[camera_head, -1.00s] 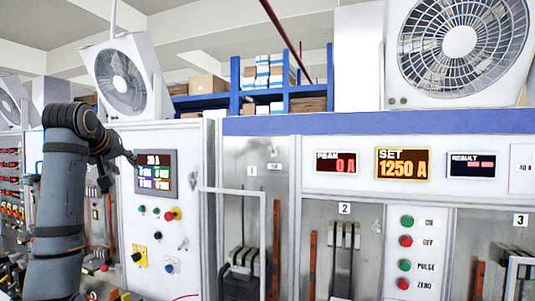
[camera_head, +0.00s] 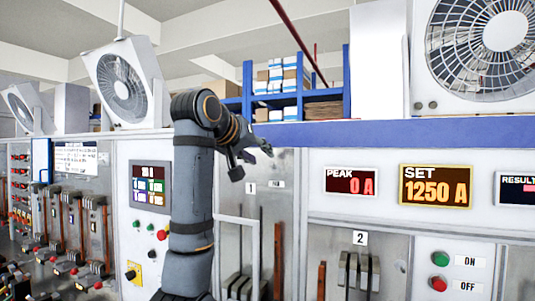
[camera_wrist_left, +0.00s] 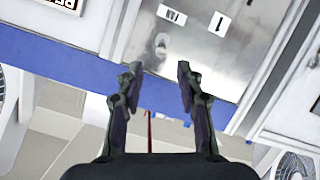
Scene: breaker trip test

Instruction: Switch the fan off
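A large white box fan (camera_head: 485,50) stands at the top right of the head view, above the blue band of the cabinet. A smaller white fan (camera_head: 122,88) stands at the left on the cabinet top. I cannot tell whether either turns. My left gripper (camera_head: 262,147) is in front of the cabinet, between the two fans and apart from both. In the left wrist view its fingers (camera_wrist_left: 158,80) are spread with nothing between them. My right gripper is not in view.
Another fan (camera_head: 22,108) is at the far left. The cabinet has a display (camera_head: 437,186) reading 1250 A, a green ON button (camera_head: 441,259) and a red OFF button (camera_head: 439,285). A blue shelf (camera_head: 247,85) with boxes stands behind. The blue band (camera_head: 350,132) is bare.

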